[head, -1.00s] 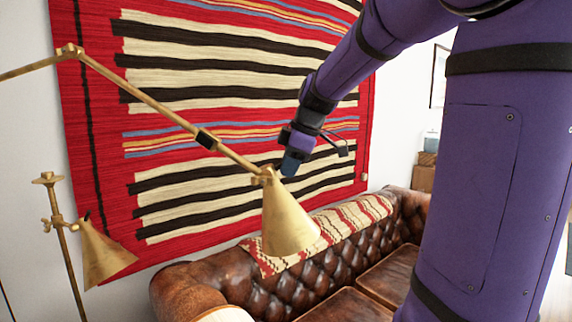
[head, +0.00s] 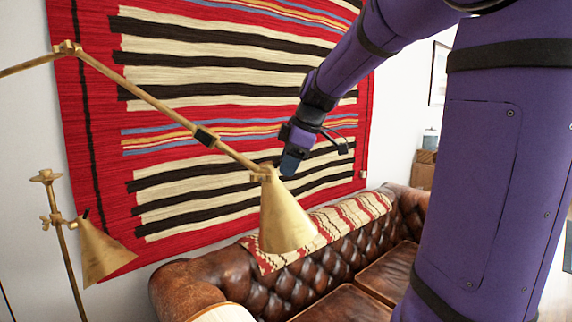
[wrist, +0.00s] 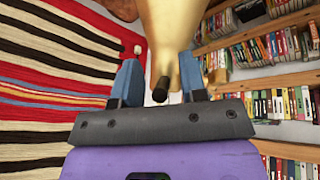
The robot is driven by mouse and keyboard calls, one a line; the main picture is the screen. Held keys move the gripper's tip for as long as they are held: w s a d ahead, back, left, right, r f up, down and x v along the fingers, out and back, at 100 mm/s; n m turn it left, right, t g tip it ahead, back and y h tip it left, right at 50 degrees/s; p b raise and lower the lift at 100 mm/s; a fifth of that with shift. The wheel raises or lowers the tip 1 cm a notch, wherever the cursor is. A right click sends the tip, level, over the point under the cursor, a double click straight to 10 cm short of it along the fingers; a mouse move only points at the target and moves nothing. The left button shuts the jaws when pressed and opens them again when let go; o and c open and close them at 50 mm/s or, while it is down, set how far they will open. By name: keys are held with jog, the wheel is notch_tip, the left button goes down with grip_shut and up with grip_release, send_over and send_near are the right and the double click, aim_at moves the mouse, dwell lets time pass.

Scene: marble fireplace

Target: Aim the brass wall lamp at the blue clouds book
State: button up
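The brass wall lamp's shade (head: 285,218) hangs from a long jointed brass arm (head: 140,92) in the head view, its wide mouth facing down and slightly right. My gripper (head: 290,165) is just above and behind the shade's top. In the wrist view my gripper (wrist: 159,64) has its two blue fingers apart. The brass shade (wrist: 172,30) is just beyond them, and its short black knob (wrist: 160,90) sits between them with gaps on both sides. I cannot make out the blue clouds book among the shelved books.
Wooden shelves (wrist: 270,78) full of books stand at the right of the wrist view. A second brass lamp (head: 102,253) stands at the left. A leather sofa (head: 245,277) is below, in front of a striped wall rug (head: 225,110).

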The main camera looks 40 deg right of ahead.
jog(key=v, duration=1)
jog(key=shift+r, duration=0.2)
jog(key=shift+d, duration=0.1)
jog(key=s+a+f+m+t+h, duration=0.1)
jog(key=s+a+f+m+h, duration=0.1)
jog(key=s+a+f+m, duration=0.8)
jog(key=s+a+f, duration=0.3)
jog(key=s+a, duration=0.3)
jog(key=s, duration=0.1)
jog(key=shift+a+f+m, duration=0.3)
jog(key=shift+s, duration=0.1)
jog(key=shift+w+f, duration=0.1)
jog(key=shift+w, duration=0.25)
